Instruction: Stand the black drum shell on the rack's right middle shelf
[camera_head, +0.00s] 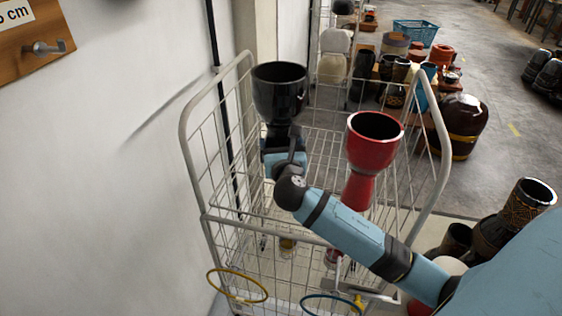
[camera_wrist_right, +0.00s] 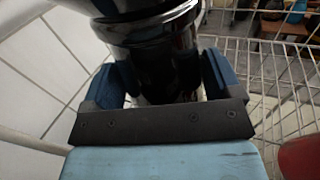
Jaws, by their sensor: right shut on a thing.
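The glossy black drum shell (camera_head: 279,92) is upright, bowl up, over the left part of the white wire rack (camera_head: 436,140) in the head view. My right gripper (camera_head: 283,135) is shut on its narrow lower part. In the right wrist view, the dark blue fingers lie on both sides of the black shell (camera_wrist_right: 160,58). The gripper and arm hide the shell's foot in the head view, so I cannot tell whether it touches a shelf. A red drum shell (camera_head: 374,130) stands upright in the right part of the rack. My left gripper is out of view.
A white wall (camera_head: 110,170) runs close along the rack's left side. A yellow ring (camera_head: 237,286) and a blue ring (camera_head: 333,304) are at the rack's front. Dark patterned drums (camera_head: 492,236) and a brown drum (camera_head: 462,122) stand to the right.

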